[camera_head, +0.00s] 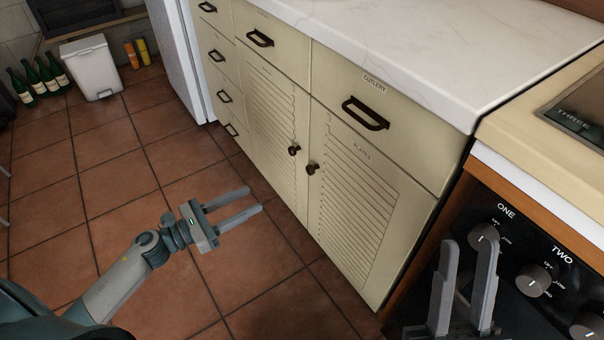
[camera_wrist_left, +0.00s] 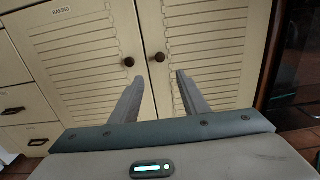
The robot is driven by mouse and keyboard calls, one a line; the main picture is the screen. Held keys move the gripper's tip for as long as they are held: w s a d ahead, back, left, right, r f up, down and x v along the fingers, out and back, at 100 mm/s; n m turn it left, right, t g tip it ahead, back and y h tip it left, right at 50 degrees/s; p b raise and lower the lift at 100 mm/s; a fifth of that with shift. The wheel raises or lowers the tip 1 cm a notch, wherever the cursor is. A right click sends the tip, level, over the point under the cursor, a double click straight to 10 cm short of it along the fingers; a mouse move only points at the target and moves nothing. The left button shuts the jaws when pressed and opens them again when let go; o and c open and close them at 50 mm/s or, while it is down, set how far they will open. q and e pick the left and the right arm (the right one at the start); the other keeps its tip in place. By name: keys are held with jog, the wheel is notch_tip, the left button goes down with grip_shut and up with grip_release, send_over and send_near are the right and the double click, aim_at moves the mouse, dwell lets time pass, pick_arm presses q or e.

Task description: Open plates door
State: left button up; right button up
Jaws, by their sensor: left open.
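The plates door (camera_head: 365,205) is a cream louvred cabinet door labelled PLATES, under the cutlery drawer, and it is shut. Its dark round knob (camera_head: 312,168) is at its upper left edge. In the left wrist view, the plates door (camera_wrist_left: 215,85) is on the right and its knob (camera_wrist_left: 160,57) is near the middle. My left gripper (camera_head: 254,199) is open and empty, in front of the doors and short of the knob. Its fingers also show in the left wrist view (camera_wrist_left: 160,77), below the knob. My right gripper (camera_head: 470,243) is open and empty in front of the stove.
The neighbouring baking door (camera_head: 270,130) is shut, with its own knob (camera_head: 294,150) close beside. The cutlery drawer (camera_head: 375,110) is shut. The stove (camera_head: 520,265) stands at the right. The tiled floor (camera_head: 120,185) before the cabinets is clear. A white bin (camera_head: 91,68) and bottles stand far back.

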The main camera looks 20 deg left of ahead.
aim_at(308, 170)
pick_arm(q)
jog(key=shift+w+d, duration=0.1)
jog(key=x, duration=1.7)
jog(key=shift+c, duration=0.2)
grip_shut()
